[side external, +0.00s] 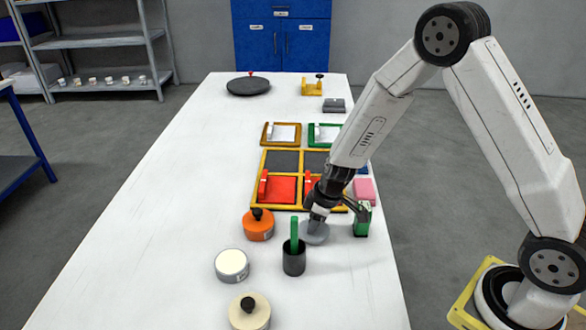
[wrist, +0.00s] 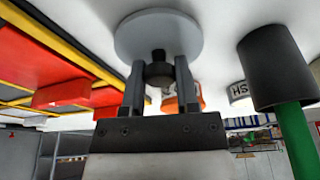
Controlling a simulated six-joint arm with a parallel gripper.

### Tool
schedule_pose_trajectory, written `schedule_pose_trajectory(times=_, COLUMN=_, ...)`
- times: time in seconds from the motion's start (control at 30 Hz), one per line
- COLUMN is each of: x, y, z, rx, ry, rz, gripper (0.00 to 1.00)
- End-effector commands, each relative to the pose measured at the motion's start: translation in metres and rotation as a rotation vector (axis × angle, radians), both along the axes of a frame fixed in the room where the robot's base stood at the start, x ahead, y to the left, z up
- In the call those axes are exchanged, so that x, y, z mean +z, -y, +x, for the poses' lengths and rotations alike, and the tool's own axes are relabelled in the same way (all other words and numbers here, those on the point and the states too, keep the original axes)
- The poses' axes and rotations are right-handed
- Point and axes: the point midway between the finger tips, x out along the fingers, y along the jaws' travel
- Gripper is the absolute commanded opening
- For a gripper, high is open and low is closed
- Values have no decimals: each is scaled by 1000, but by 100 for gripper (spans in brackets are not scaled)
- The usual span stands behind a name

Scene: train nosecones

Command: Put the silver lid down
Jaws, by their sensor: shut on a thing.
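The silver lid (side external: 314,234) is a flat grey disc with a black knob. My gripper (side external: 318,214) is above it, pointing down, with its fingers on either side of the knob. In the wrist view the lid (wrist: 158,35) lies just beyond the fingertips, and my gripper (wrist: 158,78) is shut on its dark knob. The lid is low over the white table, right of the dark cup; I cannot tell whether it touches the surface.
A dark cup (side external: 294,263) with a green tool stands close in front. An orange tin (side external: 258,229) with a knobbed lid, a knobless tin (side external: 232,265) and a cream tin (side external: 249,315) stand left. The yellow-framed tray (side external: 263,160) is behind. The table's left side is clear.

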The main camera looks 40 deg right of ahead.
Motion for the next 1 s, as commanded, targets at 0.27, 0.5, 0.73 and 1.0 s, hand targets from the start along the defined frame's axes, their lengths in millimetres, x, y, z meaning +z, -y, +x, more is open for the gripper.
schedule_pose_trajectory(times=0.27, x=-8, y=0, z=0, rx=0, ry=1, rz=-2, gripper=0)
schedule_pose_trajectory(times=0.5, x=-10, y=0, z=0, rx=0, ry=0, rz=-1, gripper=0)
schedule_pose_trajectory(times=0.73, x=-11, y=0, z=0, rx=-1, ry=0, rz=-2, gripper=74)
schedule_pose_trajectory(times=1.0, x=-11, y=0, z=0, rx=0, ry=0, rz=-1, gripper=74)
